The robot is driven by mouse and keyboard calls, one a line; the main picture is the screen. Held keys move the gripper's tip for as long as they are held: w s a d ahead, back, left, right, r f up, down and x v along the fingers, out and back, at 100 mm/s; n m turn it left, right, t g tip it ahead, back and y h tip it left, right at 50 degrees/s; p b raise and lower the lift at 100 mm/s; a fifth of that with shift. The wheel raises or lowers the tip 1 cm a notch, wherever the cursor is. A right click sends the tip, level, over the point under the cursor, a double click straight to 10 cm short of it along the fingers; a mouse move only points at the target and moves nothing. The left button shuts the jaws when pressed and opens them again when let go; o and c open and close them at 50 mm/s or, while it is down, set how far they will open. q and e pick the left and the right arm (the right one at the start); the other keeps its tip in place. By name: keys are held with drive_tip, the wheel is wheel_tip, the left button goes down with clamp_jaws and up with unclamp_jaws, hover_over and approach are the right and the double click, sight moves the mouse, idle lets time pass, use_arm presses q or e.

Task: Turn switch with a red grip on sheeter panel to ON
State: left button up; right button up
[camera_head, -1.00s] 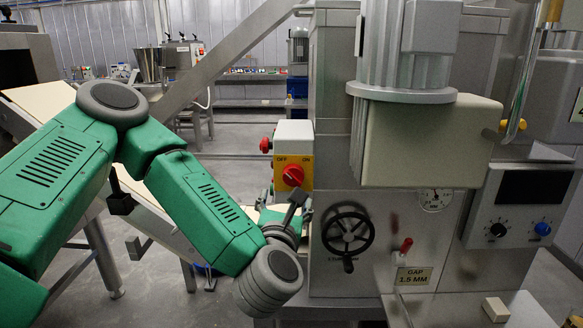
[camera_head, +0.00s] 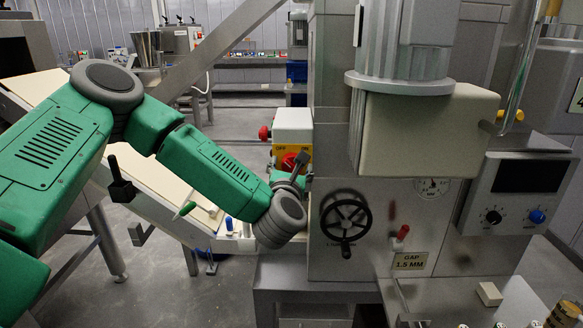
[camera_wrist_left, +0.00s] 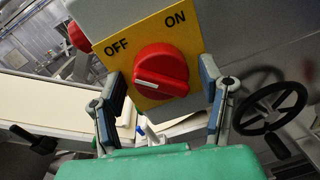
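The switch with a red grip (camera_head: 288,161) sits on a yellow plate (camera_head: 306,150) marked OFF and ON, on a pale box of the sheeter. In the left wrist view the red grip (camera_wrist_left: 161,72) shows large, with a white mark on its left part, below the OFF lettering. My left gripper (camera_head: 295,172) is in front of the plate and partly hides the grip in the head view. In the wrist view my left gripper (camera_wrist_left: 163,84) is open, its fingers spread on either side of the grip with gaps showing. My right gripper is not in view.
A black handwheel (camera_head: 346,219) is just right of my left gripper. A red knob (camera_head: 264,133) sticks out of the box's left side. A conveyor (camera_head: 150,185) runs below my left arm. A control box with a screen (camera_head: 528,176) is at the right.

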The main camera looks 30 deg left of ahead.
use_arm(q)
drive_tip(key=shift+d, duration=0.1)
drive_tip(key=c, duration=0.8)
drive_tip(key=shift+m, duration=0.3)
drive_tip(key=m, duration=0.2)
drive_tip(key=shift+m, duration=0.3)
drive_tip(key=m, duration=0.3)
drive_tip(key=shift+r, duration=0.1)
drive_tip(key=m, duration=0.5)
drive_tip(key=shift+m+g, duration=0.3)
drive_tip(key=shift+m, duration=0.1)
drive_tip(key=m+p, duration=0.1)
drive_tip(key=m, duration=0.2)
drive_tip(key=shift+m, duration=0.3)
drive_tip(key=shift+d+m+p, duration=0.1)
drive_tip(key=shift+m+p, duration=0.25)
drive_tip(key=shift+m, duration=0.45)
drive_tip(key=shift+s+f, duration=0.1)
drive_tip(key=shift+f, duration=0.15)
